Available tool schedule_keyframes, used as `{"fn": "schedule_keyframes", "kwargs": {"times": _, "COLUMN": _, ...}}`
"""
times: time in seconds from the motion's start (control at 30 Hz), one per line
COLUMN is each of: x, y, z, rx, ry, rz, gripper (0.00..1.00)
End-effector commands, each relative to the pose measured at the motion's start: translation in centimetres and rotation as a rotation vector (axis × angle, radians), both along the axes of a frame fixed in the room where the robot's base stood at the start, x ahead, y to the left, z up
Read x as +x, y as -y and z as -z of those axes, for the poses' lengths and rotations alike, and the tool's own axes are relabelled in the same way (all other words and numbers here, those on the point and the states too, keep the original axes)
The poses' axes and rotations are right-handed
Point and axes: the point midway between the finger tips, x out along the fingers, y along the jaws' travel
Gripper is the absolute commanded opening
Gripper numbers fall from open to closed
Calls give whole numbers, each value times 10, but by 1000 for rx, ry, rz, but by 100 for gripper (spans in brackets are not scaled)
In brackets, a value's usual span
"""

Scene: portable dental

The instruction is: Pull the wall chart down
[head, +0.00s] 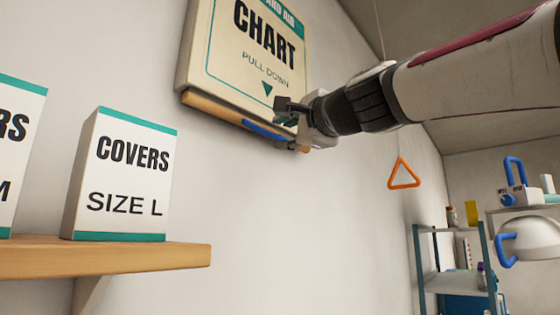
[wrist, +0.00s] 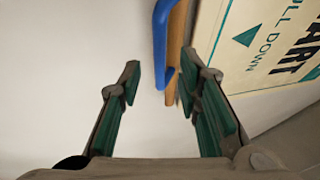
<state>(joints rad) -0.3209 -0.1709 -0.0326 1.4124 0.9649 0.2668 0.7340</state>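The wall chart (head: 222,60) is a cream panel high on the wall, marked "CHART" and "PULL DOWN" with a down arrow. It also shows in the wrist view (wrist: 272,45). A wooden bar (head: 215,110) runs along its lower edge, with a blue handle (head: 262,130) on it. My gripper (head: 292,118) is at the right part of this bar and hides some of it. In the wrist view, my gripper (wrist: 160,84) is open, and the blue handle (wrist: 161,45) appears between the fingertips, nearer the right one. I cannot tell whether they touch.
A wooden shelf (head: 120,259) at lower left holds a "COVERS SIZE L" box (head: 122,175) and another box (head: 18,150). An orange triangle pull (head: 403,174) hangs to the right. A metal rack (head: 420,265) stands at lower right. The wall below the chart is bare.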

Motion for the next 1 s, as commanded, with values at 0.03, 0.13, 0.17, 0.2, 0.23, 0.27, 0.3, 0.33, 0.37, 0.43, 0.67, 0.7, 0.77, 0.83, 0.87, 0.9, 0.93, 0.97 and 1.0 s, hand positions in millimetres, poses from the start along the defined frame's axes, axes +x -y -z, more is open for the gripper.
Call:
{"fn": "schedule_keyframes", "kwargs": {"times": 0.03, "x": 8, "y": -5, "z": -2, "rx": -1, "ry": -3, "rz": -1, "gripper": 31}}
{"fn": "schedule_keyframes", "kwargs": {"times": 0.13, "x": 21, "y": -13, "z": -5, "rx": -1, "ry": -2, "rz": -1, "gripper": 31}}
{"fn": "schedule_keyframes", "kwargs": {"times": 0.17, "x": 25, "y": -15, "z": -5, "rx": -1, "ry": -2, "rz": 0, "gripper": 31}}
{"fn": "schedule_keyframes", "kwargs": {"times": 0.2, "x": 29, "y": -17, "z": -6, "rx": -2, "ry": -1, "rz": 0, "gripper": 31}}
{"fn": "schedule_keyframes", "kwargs": {"times": 0.23, "x": 32, "y": -18, "z": -7, "rx": -1, "ry": 0, "rz": 0, "gripper": 31}}
{"fn": "schedule_keyframes", "kwargs": {"times": 0.27, "x": 35, "y": -20, "z": -8, "rx": -2, "ry": -1, "rz": 1, "gripper": 31}}
{"fn": "schedule_keyframes", "kwargs": {"times": 0.3, "x": 38, "y": -21, "z": -8, "rx": -1, "ry": -1, "rz": 1, "gripper": 31}}
{"fn": "schedule_keyframes", "kwargs": {"times": 0.33, "x": 40, "y": -23, "z": -9, "rx": -1, "ry": 0, "rz": 0, "gripper": 31}}
{"fn": "schedule_keyframes", "kwargs": {"times": 0.37, "x": 42, "y": -24, "z": -9, "rx": -1, "ry": -1, "rz": 1, "gripper": 31}}
{"fn": "schedule_keyframes", "kwargs": {"times": 0.43, "x": 45, "y": -25, "z": -9, "rx": -1, "ry": 0, "rz": 0, "gripper": 31}}
{"fn": "schedule_keyframes", "kwargs": {"times": 0.67, "x": 48, "y": -27, "z": -9, "rx": -2, "ry": 1, "rz": 0, "gripper": 31}}
{"fn": "schedule_keyframes", "kwargs": {"times": 0.7, "x": 48, "y": -27, "z": -9, "rx": -2, "ry": 1, "rz": 0, "gripper": 31}}
{"fn": "schedule_keyframes", "kwargs": {"times": 0.77, "x": 48, "y": -27, "z": -9, "rx": -2, "ry": 1, "rz": 0, "gripper": 31}}
{"fn": "schedule_keyframes", "kwargs": {"times": 0.83, "x": 48, "y": -27, "z": -9, "rx": -2, "ry": 1, "rz": 0, "gripper": 20}}
{"fn": "schedule_keyframes", "kwargs": {"times": 0.87, "x": 48, "y": -27, "z": -9, "rx": -1, "ry": 0, "rz": 0, "gripper": 13}}
{"fn": "schedule_keyframes", "kwargs": {"times": 0.9, "x": 48, "y": -27, "z": -9, "rx": -1, "ry": 0, "rz": 0, "gripper": 4}}
{"fn": "schedule_keyframes", "kwargs": {"times": 0.93, "x": 48, "y": -27, "z": -9, "rx": -1, "ry": 0, "rz": 0, "gripper": 0}}
{"fn": "schedule_keyframes", "kwargs": {"times": 0.97, "x": 48, "y": -27, "z": -9, "rx": -2, "ry": 0, "rz": 0, "gripper": 0}}
{"fn": "schedule_keyframes", "kwargs": {"times": 1.0, "x": 48, "y": -27, "z": -9, "rx": -1, "ry": 0, "rz": 0, "gripper": 0}}
